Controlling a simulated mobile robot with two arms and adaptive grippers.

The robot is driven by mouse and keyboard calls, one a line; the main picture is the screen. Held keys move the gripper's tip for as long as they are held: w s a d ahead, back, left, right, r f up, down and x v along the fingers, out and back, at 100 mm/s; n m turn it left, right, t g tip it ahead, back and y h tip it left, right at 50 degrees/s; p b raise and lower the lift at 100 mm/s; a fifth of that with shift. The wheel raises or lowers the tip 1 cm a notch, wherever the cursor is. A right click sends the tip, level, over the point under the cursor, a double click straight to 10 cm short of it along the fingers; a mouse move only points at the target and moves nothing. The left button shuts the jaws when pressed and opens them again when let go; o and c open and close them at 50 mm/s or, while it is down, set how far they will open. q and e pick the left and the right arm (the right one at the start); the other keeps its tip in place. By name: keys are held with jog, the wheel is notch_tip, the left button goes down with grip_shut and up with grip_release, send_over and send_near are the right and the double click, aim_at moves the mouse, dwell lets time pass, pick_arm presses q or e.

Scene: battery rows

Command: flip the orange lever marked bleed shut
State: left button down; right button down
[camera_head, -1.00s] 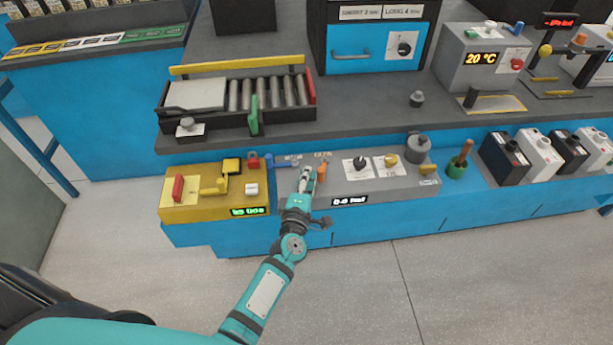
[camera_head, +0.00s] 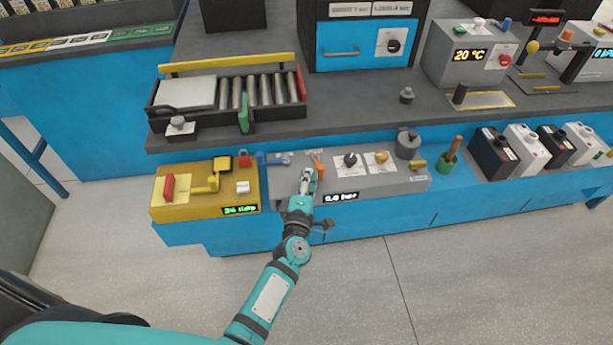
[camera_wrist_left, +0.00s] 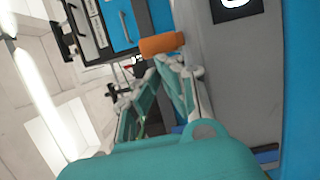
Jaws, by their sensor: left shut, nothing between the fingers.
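The orange lever (camera_head: 318,164) stands on the grey panel (camera_head: 350,188) of the blue bench. Its label is too small to read. My left gripper (camera_head: 310,176) is shut and empty, close in front of the lever and slightly to its left. In the left wrist view the lever's orange grip (camera_wrist_left: 162,43) lies just beyond the tips of my left gripper (camera_wrist_left: 165,62). I cannot tell whether they touch. The lever's base is hidden behind my fingers. My right gripper is not in view.
A yellow box (camera_head: 190,207) stands at left. A roller tray (camera_head: 225,122) is on the shelf above.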

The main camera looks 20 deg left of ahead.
pick_arm(q)
jog(key=shift+d+r, duration=0.1)
jog(key=shift+d, duration=0.3)
jog(key=shift+s+d, duration=0.15)
jog(key=shift+s, duration=0.2)
jog(key=s, duration=1.1)
jog(key=shift+d, duration=0.35)
jog(key=shift+s, duration=0.1)
